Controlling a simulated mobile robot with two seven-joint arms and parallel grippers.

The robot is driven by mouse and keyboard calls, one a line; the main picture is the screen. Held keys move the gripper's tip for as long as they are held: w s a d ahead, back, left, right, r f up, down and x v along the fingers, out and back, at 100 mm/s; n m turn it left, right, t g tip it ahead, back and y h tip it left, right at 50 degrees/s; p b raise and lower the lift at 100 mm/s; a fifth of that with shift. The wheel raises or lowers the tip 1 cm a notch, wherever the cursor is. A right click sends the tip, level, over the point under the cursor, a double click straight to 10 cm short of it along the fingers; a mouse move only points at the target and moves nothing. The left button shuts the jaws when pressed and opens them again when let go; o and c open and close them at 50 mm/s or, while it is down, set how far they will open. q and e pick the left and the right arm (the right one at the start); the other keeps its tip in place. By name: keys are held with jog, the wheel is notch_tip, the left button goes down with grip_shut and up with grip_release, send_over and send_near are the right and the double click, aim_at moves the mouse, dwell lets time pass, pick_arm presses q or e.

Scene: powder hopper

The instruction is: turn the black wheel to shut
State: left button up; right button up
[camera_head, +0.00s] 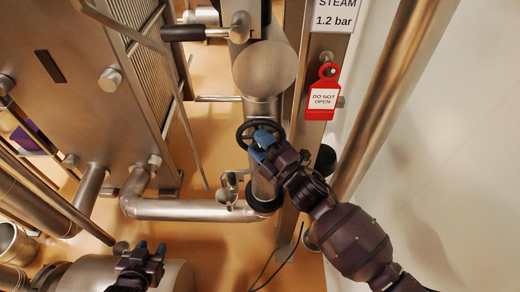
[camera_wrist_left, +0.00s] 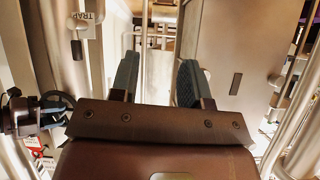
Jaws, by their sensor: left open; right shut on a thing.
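The black wheel (camera_head: 240,132) is a small round handwheel with spokes on the vertical steel pipe, in the middle of the head view. My right gripper (camera_head: 264,146) is shut on the black wheel, its blue fingers over the lower right part of the rim and hiding it there. In the left wrist view the wheel (camera_wrist_left: 58,101) shows at the left edge beside my right gripper. My left gripper (camera_head: 143,253) is open and empty low in the head view, well away from the wheel. Its two fingers (camera_wrist_left: 158,82) stand apart in the left wrist view.
A red "DO NOT OPEN" tag (camera_head: 323,97) hangs right of the wheel, below a STEAM 1.2 bar sign (camera_head: 335,14). A black-handled lever (camera_head: 184,33) sits above. A plate-like steel unit (camera_head: 60,75) and bent pipe (camera_head: 175,209) stand left. Orange floor shows between.

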jog(key=m+t+b, duration=0.2)
jog(key=shift+f+m+b, duration=0.3)
jog(key=shift+f, duration=0.1)
jog(key=shift+m+t, duration=0.3)
jog(key=shift+r+m+t+b, duration=0.2)
jog(key=shift+m+t+b, duration=0.5)
jog(key=shift+m+b, duration=0.15)
pick_arm(q)
jog(key=f, duration=0.5)
jog(key=shift+d, duration=0.2)
pick_arm(e)
jog(key=shift+r+m, duration=0.1)
jog(key=shift+m, duration=0.15)
jog(key=shift+r+t, duration=0.1)
jog(key=shift+t, duration=0.2)
pick_arm(q)
jog(key=shift+s, duration=0.1)
pick_arm(e)
jog(key=o, duration=0.6)
jog(key=shift+o, duration=0.2)
